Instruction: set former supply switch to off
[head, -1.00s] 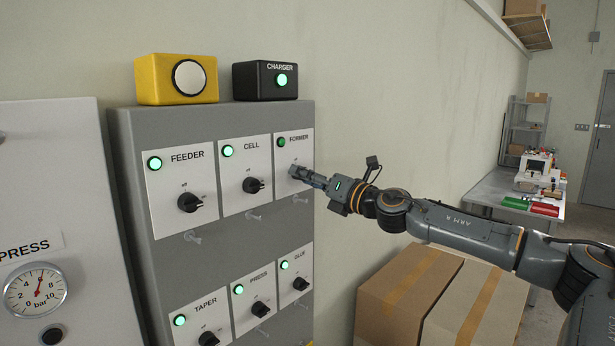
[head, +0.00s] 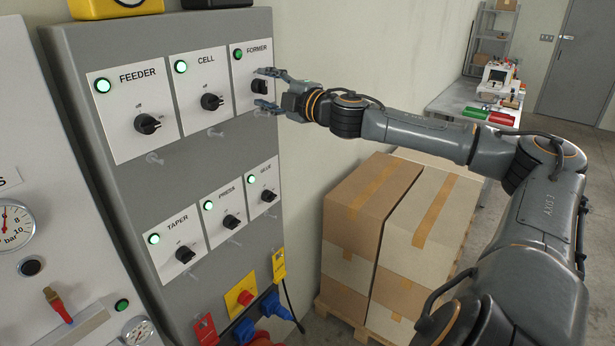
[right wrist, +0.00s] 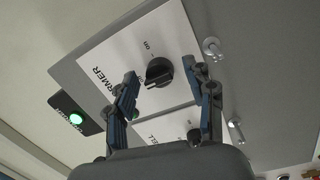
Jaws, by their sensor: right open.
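The former switch is a black rotary knob (head: 260,87) on the white FORMER plate (head: 242,99) at the top right of the grey panel. Its handle appears upright, unlike the sideways knobs nearby. The lamp (head: 238,53) above it is darker green than the other lamps. My right gripper (head: 264,88) is open at the plate, one finger above the knob and one below. In the right wrist view the knob (right wrist: 158,72) sits between the spread fingers, apart from both. My left gripper is out of view.
The CELL knob (head: 212,101) and FEEDER knob (head: 147,124) are to the left. The TAPER, PRESS and GLUE knobs are below. Stacked cartons (head: 384,225) stand right of the panel, below my arm.

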